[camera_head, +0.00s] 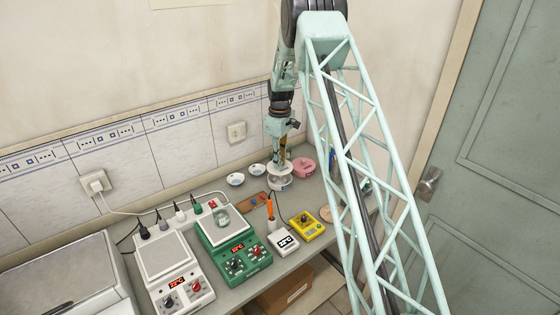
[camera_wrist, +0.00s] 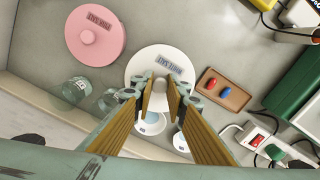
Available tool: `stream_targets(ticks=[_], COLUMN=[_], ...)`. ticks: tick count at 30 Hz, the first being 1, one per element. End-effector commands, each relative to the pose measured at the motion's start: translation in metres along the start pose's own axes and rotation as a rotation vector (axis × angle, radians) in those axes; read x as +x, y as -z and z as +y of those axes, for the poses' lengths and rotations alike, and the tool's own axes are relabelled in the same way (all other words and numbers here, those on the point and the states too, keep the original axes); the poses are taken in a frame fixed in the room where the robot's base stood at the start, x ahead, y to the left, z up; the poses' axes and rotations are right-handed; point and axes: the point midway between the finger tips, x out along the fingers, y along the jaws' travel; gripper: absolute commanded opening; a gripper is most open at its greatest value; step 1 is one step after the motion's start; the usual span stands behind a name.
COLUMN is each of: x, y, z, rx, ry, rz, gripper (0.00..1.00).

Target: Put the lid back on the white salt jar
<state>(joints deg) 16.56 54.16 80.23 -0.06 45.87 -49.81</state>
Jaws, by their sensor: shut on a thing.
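The white lid (camera_wrist: 150,60) has a dark label and a central knob. My gripper (camera_wrist: 161,96) is shut on the knob, pointing down, in the wrist view. In the head view my gripper (camera_head: 281,163) is over the white salt jar (camera_head: 279,184) near the back wall. The lid hides the jar in the wrist view. I cannot tell whether the lid touches the rim or hangs just above it.
A pink jar (camera_head: 304,167) stands close beside the white one; its round lid (camera_wrist: 95,38) shows in the wrist view. Small white dishes (camera_head: 236,179), a brown tray (camera_wrist: 222,90) with red and blue pieces, and a clear glass vessel (camera_wrist: 76,91) are nearby.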

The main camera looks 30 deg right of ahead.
Motion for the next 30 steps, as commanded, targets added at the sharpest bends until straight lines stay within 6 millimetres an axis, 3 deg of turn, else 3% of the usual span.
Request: stream_targets(ticks=[18, 30], x=[0.038, 0.049], y=[0.000, 0.000], z=[0.000, 0.000], rx=[0.000, 0.000], ry=[0.000, 0.000], rz=[0.000, 0.000], gripper=[0.00, 0.00])
